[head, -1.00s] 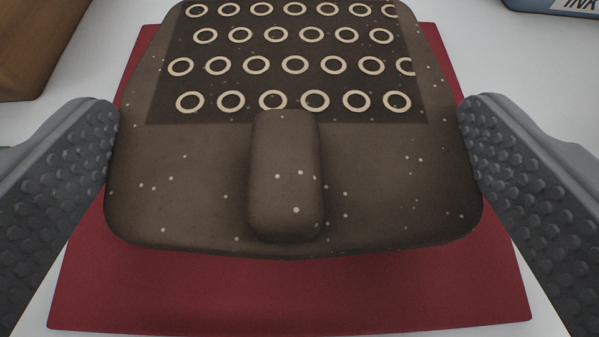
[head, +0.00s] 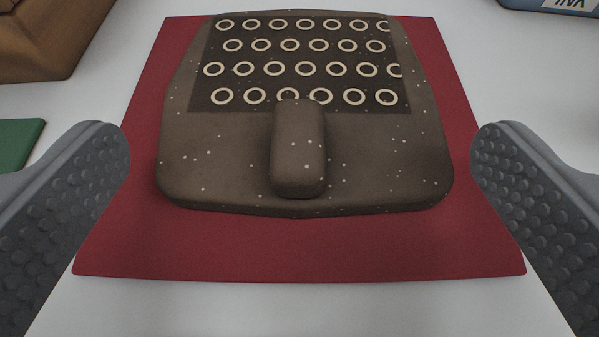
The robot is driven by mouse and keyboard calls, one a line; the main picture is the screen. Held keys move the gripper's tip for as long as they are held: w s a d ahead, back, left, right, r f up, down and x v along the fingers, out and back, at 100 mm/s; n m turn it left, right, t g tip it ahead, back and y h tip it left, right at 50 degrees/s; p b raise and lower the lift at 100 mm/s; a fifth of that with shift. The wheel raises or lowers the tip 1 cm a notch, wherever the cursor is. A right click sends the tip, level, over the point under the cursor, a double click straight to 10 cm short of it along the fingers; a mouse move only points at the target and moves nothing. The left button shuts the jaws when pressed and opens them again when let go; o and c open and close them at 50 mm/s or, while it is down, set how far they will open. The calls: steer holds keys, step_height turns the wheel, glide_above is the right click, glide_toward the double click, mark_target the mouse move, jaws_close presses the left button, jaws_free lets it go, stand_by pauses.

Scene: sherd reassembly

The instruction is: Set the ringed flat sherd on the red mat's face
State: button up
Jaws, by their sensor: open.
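The ringed flat sherd (head: 230,165) is a dark brown slab with white specks. It has a darker panel of several rows of cream rings and a raised rounded lug near its front edge. It lies flat on the red mat (head: 300,250), with red showing on its left, right and front sides. My gripper (head: 300,150) is open, with one studded grey finger on each side of the sherd. Clear gaps show between both fingers and the sherd, and nothing is held.
A brown wooden block or box (head: 40,38) stands at the back left. A green flat thing (head: 18,143) lies at the left edge. A blue-grey item with an ink label (head: 545,6) is at the back right. White table shows around the mat.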

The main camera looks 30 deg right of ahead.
steer(key=p+v, duration=0.1)
steer(key=v, duration=0.8)
steer(key=shift+s+a+p, duration=0.15)
steer(key=shift+s+p, duration=0.1)
steer(key=shift+p, duration=0.05)
steer(key=shift+r, duration=0.1)
steer(key=w+a+r+n+t+y, duration=0.15)
steer(key=a+r, duration=0.25)
steer(key=r, duration=0.5)
steer(key=w+a+r+n+t+y, duration=0.1)
steer(key=w+a+r+y, duration=0.2)
steer(key=r, duration=0.6)
steer(key=w+a+r+n+t+y, duration=0.1)
steer(key=a+r+y, duration=0.1)
steer(key=a+r, duration=0.5)
steer(key=s+r+n, duration=0.1)
steer(key=s+r, duration=0.5)
steer(key=r, duration=0.4)
steer(key=s+r+n, duration=0.1)
steer(key=s+r, duration=0.5)
steer(key=r, duration=0.4)
steer(key=s+r+n+y, duration=0.1)
steer(key=s+r, duration=0.5)
steer(key=r, duration=0.5)
steer(key=shift+s+d+t, duration=0.15)
steer(key=shift+d+t, duration=0.15)
steer(key=shift+t, duration=0.05)
